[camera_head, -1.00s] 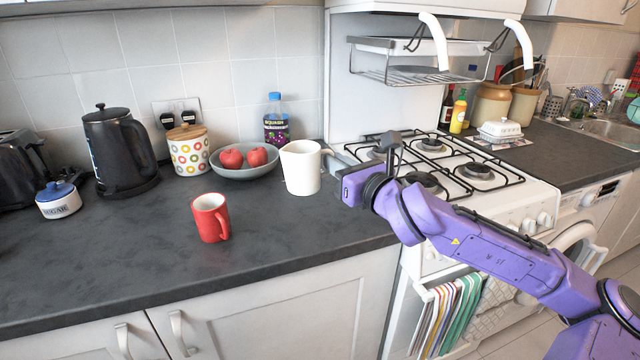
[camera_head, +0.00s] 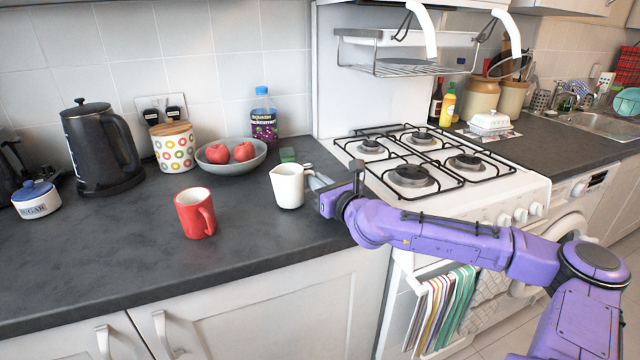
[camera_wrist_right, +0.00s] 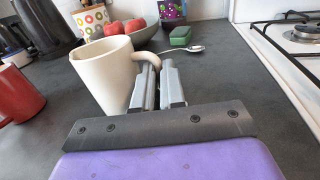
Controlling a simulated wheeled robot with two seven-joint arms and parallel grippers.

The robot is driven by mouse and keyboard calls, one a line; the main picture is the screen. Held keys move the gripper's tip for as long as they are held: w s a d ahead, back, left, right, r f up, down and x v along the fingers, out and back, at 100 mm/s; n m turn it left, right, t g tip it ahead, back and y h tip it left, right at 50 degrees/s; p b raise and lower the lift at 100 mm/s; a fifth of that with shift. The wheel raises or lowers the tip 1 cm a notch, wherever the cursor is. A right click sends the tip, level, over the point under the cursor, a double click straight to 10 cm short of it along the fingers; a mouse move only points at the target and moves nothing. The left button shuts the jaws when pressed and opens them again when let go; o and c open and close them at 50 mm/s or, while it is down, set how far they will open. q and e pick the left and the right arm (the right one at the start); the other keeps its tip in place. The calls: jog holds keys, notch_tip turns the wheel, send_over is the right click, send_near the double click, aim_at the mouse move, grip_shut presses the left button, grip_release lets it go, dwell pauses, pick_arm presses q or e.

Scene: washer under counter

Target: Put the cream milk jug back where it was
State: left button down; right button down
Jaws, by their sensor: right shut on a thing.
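The cream milk jug (camera_head: 288,188) is upright at the counter's right part, right of the red mug and in front of the fruit bowl. My right gripper (camera_head: 318,183) is at its right side. In the right wrist view, the gripper's fingers (camera_wrist_right: 158,88) are shut on the handle of the jug (camera_wrist_right: 106,78). The jug's base appears at or very near the countertop (camera_head: 250,225); I cannot tell if it touches. My left gripper is not in view.
A red mug (camera_head: 195,213) stands left of the jug. A fruit bowl (camera_head: 231,166), a dark bottle (camera_head: 263,122) and a green sponge (camera_head: 287,155) are behind. A spoon (camera_wrist_right: 185,51) lies behind the gripper. The gas hob (camera_head: 430,165) is to the right. The front counter is clear.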

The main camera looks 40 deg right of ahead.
jog(key=shift+d+f+b, duration=0.15)
jog(key=shift+f+b, duration=0.05)
jog(key=shift+b, duration=0.1)
jog(key=c, duration=1.2)
grip_release()
jog(key=shift+s+d, duration=0.25)
jog(key=shift+d+r+p, duration=0.1)
jog(key=shift+r+p, duration=0.3)
jog(key=shift+p, duration=0.1)
jog(key=s, duration=0.4)
jog(key=s+p, duration=0.1)
jog(key=s, duration=0.3)
jog(key=shift+s+a+f, duration=0.15)
jog(key=shift+s+a, duration=0.05)
jog(key=shift+s, duration=0.15)
jog(key=s+p, duration=0.2)
jog(key=shift+s+r+p, duration=0.2)
jog(key=shift+p, duration=0.2)
jog(key=shift+s+a+f, duration=0.1)
jog(key=shift+s+a, duration=0.1)
jog(key=shift+s, duration=0.25)
jog(key=shift+f, duration=0.15)
